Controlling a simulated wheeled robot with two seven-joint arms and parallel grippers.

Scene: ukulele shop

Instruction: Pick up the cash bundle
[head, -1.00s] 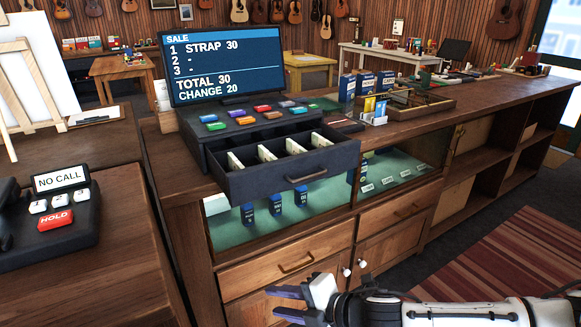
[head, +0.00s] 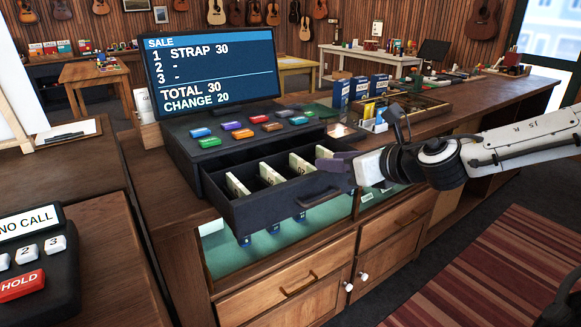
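The open cash drawer (head: 290,205) juts from the register under the sale screen. Pale cash bundles stand in its compartments: a left one (head: 237,186), a middle one (head: 270,174) and a right one (head: 299,164). My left gripper is out of view.
The screen (head: 212,68) reads total 30, change 20. Coloured keys (head: 243,133) lie behind the drawer. Blue boxes (head: 360,88) and a card holder (head: 374,116) stand on the counter to the right. A phone (head: 35,265) sits at lower left.

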